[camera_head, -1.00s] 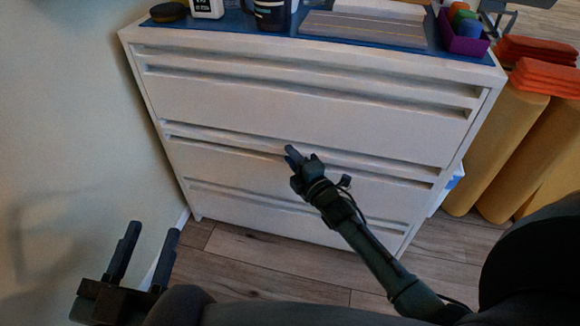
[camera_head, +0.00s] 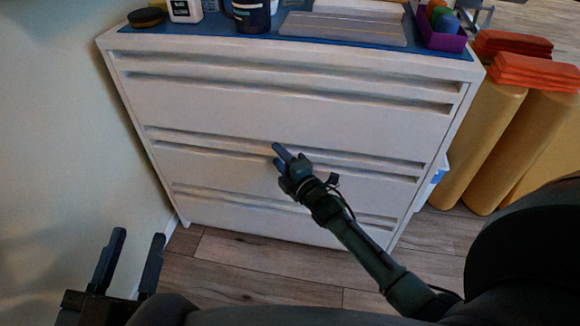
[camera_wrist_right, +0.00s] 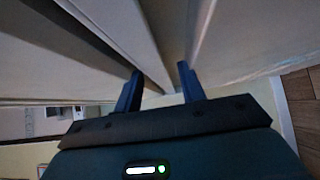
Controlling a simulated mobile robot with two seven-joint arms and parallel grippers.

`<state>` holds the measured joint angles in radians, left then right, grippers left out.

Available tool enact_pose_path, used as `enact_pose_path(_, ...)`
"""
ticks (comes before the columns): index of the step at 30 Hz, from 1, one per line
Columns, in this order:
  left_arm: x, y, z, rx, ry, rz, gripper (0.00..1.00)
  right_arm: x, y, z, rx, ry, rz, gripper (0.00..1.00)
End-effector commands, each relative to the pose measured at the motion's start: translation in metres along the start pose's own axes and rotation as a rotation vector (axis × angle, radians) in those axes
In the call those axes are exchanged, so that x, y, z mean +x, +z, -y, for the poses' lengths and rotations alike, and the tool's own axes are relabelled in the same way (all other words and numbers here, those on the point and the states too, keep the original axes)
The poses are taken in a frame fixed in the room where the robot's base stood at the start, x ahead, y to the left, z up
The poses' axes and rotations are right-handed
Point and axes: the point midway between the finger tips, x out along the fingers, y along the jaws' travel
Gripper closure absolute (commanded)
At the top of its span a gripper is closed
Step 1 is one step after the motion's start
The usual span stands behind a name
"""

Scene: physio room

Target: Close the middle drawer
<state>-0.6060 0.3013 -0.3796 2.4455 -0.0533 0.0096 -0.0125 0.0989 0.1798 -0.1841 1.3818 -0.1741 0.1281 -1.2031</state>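A white drawer cabinet (camera_head: 270,104) stands in front of me with wide drawers. The middle drawer (camera_head: 225,167) looks flush or nearly flush with the drawers above and below. I cannot tell whether a small gap stays. My right gripper (camera_head: 278,152) is at the upper edge of the middle drawer, near its centre. My left gripper (camera_head: 132,258) is open and empty at the lower left, away from the cabinet.
The cabinet top carries a dark mug (camera_head: 252,15), a white bottle (camera_head: 185,10), a black round item (camera_head: 146,16) and a purple bin (camera_head: 438,33). Yellow rolls (camera_head: 478,145) and orange folded pads (camera_head: 535,72) stand at the right. A wall is at the left. Wood floor (camera_head: 250,268) shows below.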

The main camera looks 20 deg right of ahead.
Motion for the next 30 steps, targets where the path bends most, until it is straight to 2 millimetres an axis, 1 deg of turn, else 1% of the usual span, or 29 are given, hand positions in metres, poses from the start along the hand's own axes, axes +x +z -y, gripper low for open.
enact_pose_path(3,0.002,-0.008,0.001,0.017,0.000,-0.001,0.60,-0.018,0.000,-0.002,0.000,-0.003,0.000,0.60)
enact_pose_path(5,0.003,-0.009,0.002,0.029,-0.001,0.003,0.60,-0.030,0.000,-0.003,0.000,-0.005,0.001,0.60)
enact_pose_path(12,-0.001,-0.006,0.004,0.079,-0.009,0.036,0.60,-0.085,0.000,-0.002,0.001,-0.006,0.001,0.60)
enact_pose_path(15,-0.004,-0.003,0.005,0.089,-0.014,0.053,0.60,-0.103,0.001,-0.002,0.000,-0.006,0.002,0.60)
enact_pose_path(18,-0.005,-0.002,0.007,0.104,-0.018,0.059,0.60,-0.116,0.000,-0.001,0.000,-0.005,0.001,0.60)
enact_pose_path(23,-0.005,0.000,0.007,0.111,-0.021,0.063,0.60,-0.126,0.001,-0.001,0.000,-0.002,0.001,0.60)
enact_pose_path(30,-0.006,0.002,0.007,0.108,-0.023,0.067,0.60,-0.127,0.001,0.000,0.000,-0.001,0.001,0.60)
